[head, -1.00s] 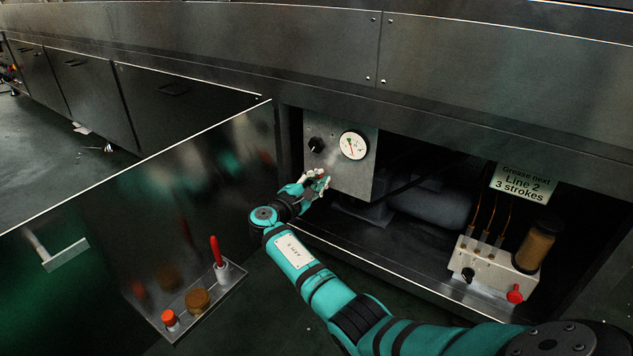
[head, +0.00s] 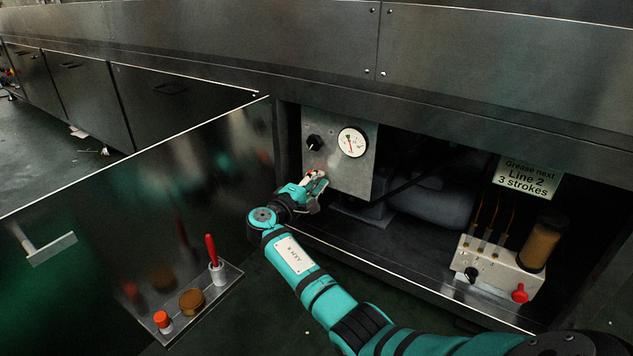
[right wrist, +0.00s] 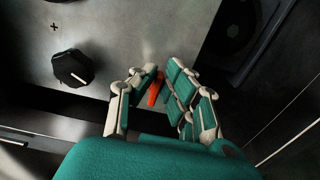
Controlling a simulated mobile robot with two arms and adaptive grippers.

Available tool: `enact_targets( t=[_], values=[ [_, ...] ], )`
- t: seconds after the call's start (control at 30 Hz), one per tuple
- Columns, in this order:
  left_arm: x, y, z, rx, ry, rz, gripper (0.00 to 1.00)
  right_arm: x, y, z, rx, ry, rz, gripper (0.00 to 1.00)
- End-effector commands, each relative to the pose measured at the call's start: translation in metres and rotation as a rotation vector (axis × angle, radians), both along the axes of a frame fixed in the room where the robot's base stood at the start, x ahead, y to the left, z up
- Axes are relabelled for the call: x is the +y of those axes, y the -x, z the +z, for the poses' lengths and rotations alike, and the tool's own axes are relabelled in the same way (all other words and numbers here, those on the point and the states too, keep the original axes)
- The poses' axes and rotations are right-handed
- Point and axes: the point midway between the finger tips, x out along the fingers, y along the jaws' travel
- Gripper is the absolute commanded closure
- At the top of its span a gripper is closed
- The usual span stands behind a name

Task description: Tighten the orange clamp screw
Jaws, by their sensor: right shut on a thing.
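The orange clamp screw (right wrist: 154,92) shows in the right wrist view as a small orange piece between the fingers, low on the grey panel. Most of it is hidden by the fingers. My right gripper (right wrist: 160,78) is shut on it. In the head view my right gripper (head: 317,180) is at the lower left edge of the grey control panel (head: 360,182), and only a speck of orange-red shows at its fingers. How far the screw is turned cannot be told. My left gripper is not in view.
The panel carries a black knob (head: 314,142) and a round gauge (head: 352,142) above my gripper. The open door (head: 130,215) with a small shelf (head: 224,287) lies to the left. A grease block (head: 492,262) with a red knob (head: 520,294) stands at the right.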

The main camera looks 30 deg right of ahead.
Motion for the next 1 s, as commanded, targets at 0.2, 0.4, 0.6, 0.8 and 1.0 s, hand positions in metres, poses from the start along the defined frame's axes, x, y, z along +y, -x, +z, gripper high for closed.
enact_targets(
  t=[0.2,0.4,0.6,0.8,1.0],
  values=[
    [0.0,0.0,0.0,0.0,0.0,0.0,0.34,0.0,0.0,-0.001,-0.001,-0.004,-0.001,1.0],
    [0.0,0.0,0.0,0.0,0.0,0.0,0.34,0.0,0.0,-0.001,0.0,-0.003,0.0,0.72],
    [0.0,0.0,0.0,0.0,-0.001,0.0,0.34,0.0,0.0,-0.001,0.0,-0.001,0.0,0.68],
    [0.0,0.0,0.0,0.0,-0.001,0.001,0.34,0.007,0.002,0.0,-0.001,-0.001,0.002,0.68],
    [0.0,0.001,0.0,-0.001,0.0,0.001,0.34,0.04,0.016,-0.001,-0.001,-0.003,0.004,0.68]
  ],
)
